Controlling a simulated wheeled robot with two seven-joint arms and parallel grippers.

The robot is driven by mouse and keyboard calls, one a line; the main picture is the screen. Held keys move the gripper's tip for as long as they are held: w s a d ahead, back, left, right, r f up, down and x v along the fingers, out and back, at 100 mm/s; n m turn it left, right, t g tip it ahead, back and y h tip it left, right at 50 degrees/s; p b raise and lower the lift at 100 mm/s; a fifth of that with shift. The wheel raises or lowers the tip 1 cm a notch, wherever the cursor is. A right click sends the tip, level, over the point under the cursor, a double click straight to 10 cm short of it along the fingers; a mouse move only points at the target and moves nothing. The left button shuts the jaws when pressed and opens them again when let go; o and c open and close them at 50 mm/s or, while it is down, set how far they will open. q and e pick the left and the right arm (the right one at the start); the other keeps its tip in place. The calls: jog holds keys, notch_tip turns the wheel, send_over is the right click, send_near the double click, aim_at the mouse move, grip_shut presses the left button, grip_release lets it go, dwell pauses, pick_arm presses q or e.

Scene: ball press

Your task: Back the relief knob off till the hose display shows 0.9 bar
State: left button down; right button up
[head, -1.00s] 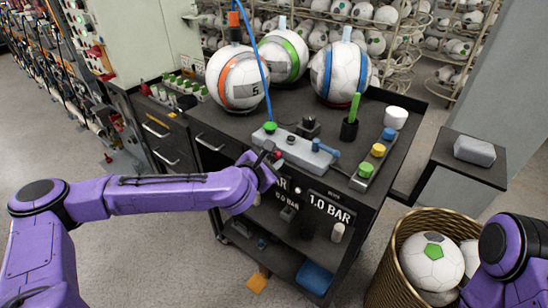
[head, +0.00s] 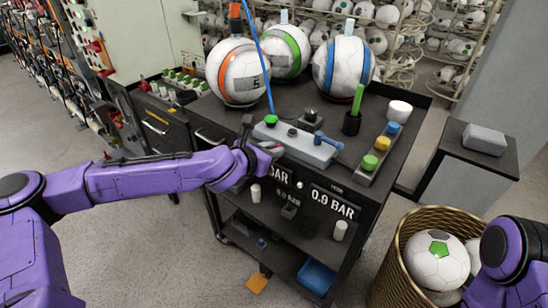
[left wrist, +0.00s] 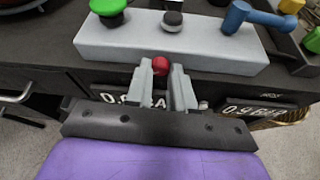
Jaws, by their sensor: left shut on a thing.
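The grey press block (head: 297,145) stands on the dark cart top. The red relief knob (left wrist: 160,66) sticks out of its front face in the left wrist view. My left gripper (head: 266,149) is at the front of the block, shut on this knob; its fingers (left wrist: 161,79) flank it in the left wrist view. In the head view the gripper mostly hides the knob. The right display (head: 332,203) on the cart front reads 0.9 BAR; its small label is too small to read. The left display (head: 280,175) is partly covered, with only BAR clear. My right gripper is out of view.
Three balls, orange-striped (head: 239,72), green-striped (head: 287,52) and blue-striped (head: 343,67), stand at the back. A button strip (head: 379,155) lies to the right. A ball basket (head: 400,262) stands on the floor at right.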

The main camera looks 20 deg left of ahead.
pick_arm(q)
jog(key=c, duration=1.2)
grip_release()
jog(key=shift+c, duration=0.2)
jog(key=b+v, duration=0.1)
jog(key=v, duration=0.9)
jog(key=shift+s, duration=0.2)
jog(key=shift+a+r, duration=0.15)
